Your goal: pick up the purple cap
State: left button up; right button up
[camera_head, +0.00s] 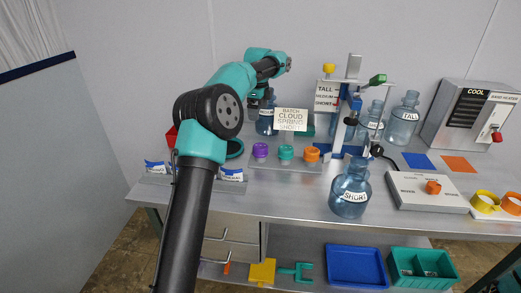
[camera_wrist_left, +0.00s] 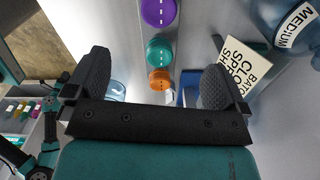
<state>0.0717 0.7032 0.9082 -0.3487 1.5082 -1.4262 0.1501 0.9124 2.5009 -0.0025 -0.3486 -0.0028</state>
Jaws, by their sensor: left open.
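The purple cap (camera_head: 260,150) sits at the left end of a short row on the grey stand, beside the teal cap (camera_head: 286,152) and the orange cap (camera_head: 311,153). In the left wrist view the purple cap (camera_wrist_left: 158,12) is at the top edge, partly cut off, beyond the teal cap (camera_wrist_left: 159,49) and orange cap (camera_wrist_left: 159,79). My left gripper (camera_wrist_left: 155,72) is open and empty, its fingers spread wide to either side of the orange cap's line of sight. In the head view my left arm largely hides it. My right gripper is not in view.
The batch sign (camera_head: 292,119) stands just behind the caps. A jug marked SHORT (camera_head: 350,190) stands at the front; a medium jug (camera_wrist_left: 297,25) is beside the caps in the wrist view. A blue-based fixture (camera_head: 347,115) stands right of the caps.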

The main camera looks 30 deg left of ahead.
aim_at(260, 146)
pick_arm(q)
notch_tip(260, 146, down, 12)
jog(key=shift+d+f, duration=0.1)
dwell(0.6)
jog(key=shift+d+f, duration=0.15)
jog(key=shift+f, duration=1.15)
jog(key=shift+d+f, duration=0.15)
jog(key=shift+f, duration=1.15)
jog(key=c, duration=1)
jog(key=shift+r, duration=0.15)
